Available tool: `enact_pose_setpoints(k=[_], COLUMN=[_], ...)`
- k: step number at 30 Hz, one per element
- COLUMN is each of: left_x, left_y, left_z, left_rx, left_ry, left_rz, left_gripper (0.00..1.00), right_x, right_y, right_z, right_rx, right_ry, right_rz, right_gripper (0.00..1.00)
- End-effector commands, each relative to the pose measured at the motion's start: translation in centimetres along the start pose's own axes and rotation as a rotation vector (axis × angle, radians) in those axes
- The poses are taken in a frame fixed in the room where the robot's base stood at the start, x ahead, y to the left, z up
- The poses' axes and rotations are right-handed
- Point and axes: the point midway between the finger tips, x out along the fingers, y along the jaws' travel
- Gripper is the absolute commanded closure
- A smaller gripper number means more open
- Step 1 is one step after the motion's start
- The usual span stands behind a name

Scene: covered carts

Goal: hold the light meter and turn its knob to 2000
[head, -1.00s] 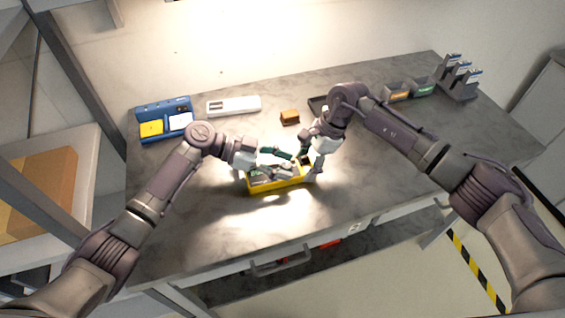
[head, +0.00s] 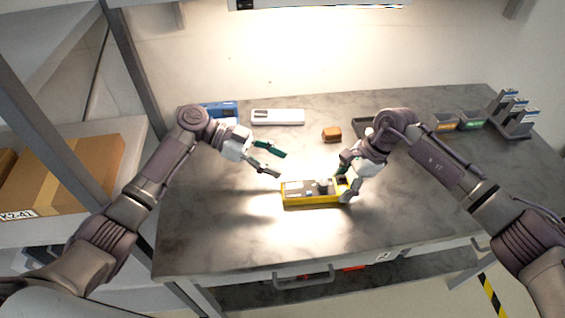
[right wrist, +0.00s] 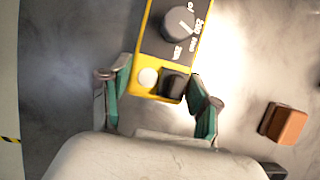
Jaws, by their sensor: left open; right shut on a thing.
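The light meter (head: 300,199) is a yellow-edged box with a dark face, lying on the grey table in the head view. In the right wrist view its round dark knob (right wrist: 178,24) carries a white pointer line, with printed marks around it that are too small to read surely. My right gripper (head: 347,188) is shut on the meter's right end; in the right wrist view its green-padded fingers stand on either side of the end with the white dome and black block. My left gripper (head: 282,164) is open and empty, above and left of the meter.
A brown block (head: 332,134) lies behind the meter. A white device (head: 278,117) and a blue case (head: 221,110) stand at the back left. Grey bins (head: 471,121) and a dark rack (head: 515,118) are at the back right. The table's front is clear.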

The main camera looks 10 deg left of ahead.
Motion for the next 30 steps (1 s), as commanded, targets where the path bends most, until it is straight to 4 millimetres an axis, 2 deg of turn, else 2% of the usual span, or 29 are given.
enact_pose_setpoints(k=[7, 8, 13, 23, 26, 30], left_x=[0.0, 0.0, 0.1, 0.1, 0.1, 0.1], left_y=[0.0, 0.0, 0.0, 0.0, 0.0, 0.0], left_z=[0.0, 0.0, 0.0, 0.0, 0.0, 0.0], left_rx=[0.0, 0.0, 0.0, 0.0, 0.0, 0.0], left_ry=[0.0, 0.0, 0.0, 0.0, 0.0, 0.0], left_rz=[0.0, 0.0, 0.0, 0.0, 0.0, 0.001], left_gripper=[0.48, 0.48, 0.48, 0.48, 0.48, 0.48], right_x=[-0.1, -0.1, 0.0, -0.1, -0.9, -3.2], right_y=[0.0, 0.0, 0.0, 0.0, -0.1, -0.1], right_z=[0.0, 0.0, 0.0, 0.0, 0.0, -0.1], right_rx=[0.0, 0.0, 0.0, 0.0, 0.0, -0.002], right_ry=[-0.001, -0.001, 0.0, 0.0, 0.0, 0.001], right_rz=[-0.001, -0.001, -0.001, -0.001, -0.003, -0.005], right_gripper=[0.83, 0.36, 0.09, 0.09, 0.09, 0.09])
